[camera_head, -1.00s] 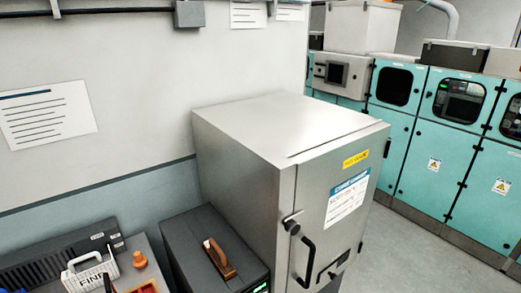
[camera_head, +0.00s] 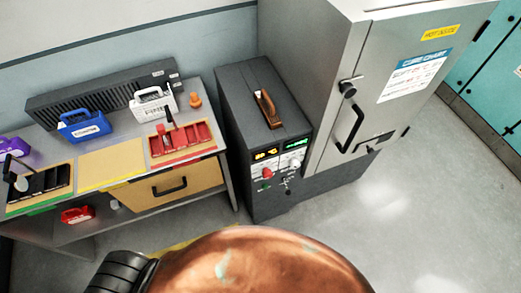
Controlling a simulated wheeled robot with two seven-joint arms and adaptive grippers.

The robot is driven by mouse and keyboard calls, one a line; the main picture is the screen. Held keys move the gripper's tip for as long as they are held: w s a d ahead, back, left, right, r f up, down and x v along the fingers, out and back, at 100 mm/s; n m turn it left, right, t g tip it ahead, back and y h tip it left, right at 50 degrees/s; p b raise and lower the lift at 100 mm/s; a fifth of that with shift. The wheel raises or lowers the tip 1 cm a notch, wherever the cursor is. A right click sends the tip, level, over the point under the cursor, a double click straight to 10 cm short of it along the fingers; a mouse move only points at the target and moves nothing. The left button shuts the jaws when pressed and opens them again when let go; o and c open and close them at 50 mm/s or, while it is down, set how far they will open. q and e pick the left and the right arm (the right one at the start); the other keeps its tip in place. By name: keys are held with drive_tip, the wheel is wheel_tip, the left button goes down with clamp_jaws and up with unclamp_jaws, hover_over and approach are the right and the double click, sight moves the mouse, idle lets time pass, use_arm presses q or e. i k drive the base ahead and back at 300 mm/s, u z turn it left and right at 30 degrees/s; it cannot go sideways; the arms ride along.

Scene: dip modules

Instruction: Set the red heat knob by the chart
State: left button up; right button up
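The red heat knob (camera_head: 267,173) is on the front panel of a dark control box (camera_head: 262,150), below a small orange display (camera_head: 265,155). A white knob (camera_head: 295,163) sits to its right, below a green display (camera_head: 297,145). The cure chart (camera_head: 414,76) is a white sheet with a blue header on the door of the grey cabinet (camera_head: 335,95); its lines are too small to read. Neither of my grippers is in view.
A bench (camera_head: 118,150) on the left holds a blue module (camera_head: 83,124), a white module (camera_head: 153,104), a red tray (camera_head: 182,145) and a dark tray (camera_head: 42,188). A large copper-coloured rounded surface fills the bottom. Grey floor (camera_head: 350,215) is open before the box and cabinet.

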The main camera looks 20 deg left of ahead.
sight(267, 174)
drive_tip(key=u, duration=1.15)
drive_tip(key=k, duration=1.05)
drive_tip(key=z, duration=1.4)
drive_tip(key=i, duration=0.5)
drive_tip(key=z, duration=0.05)
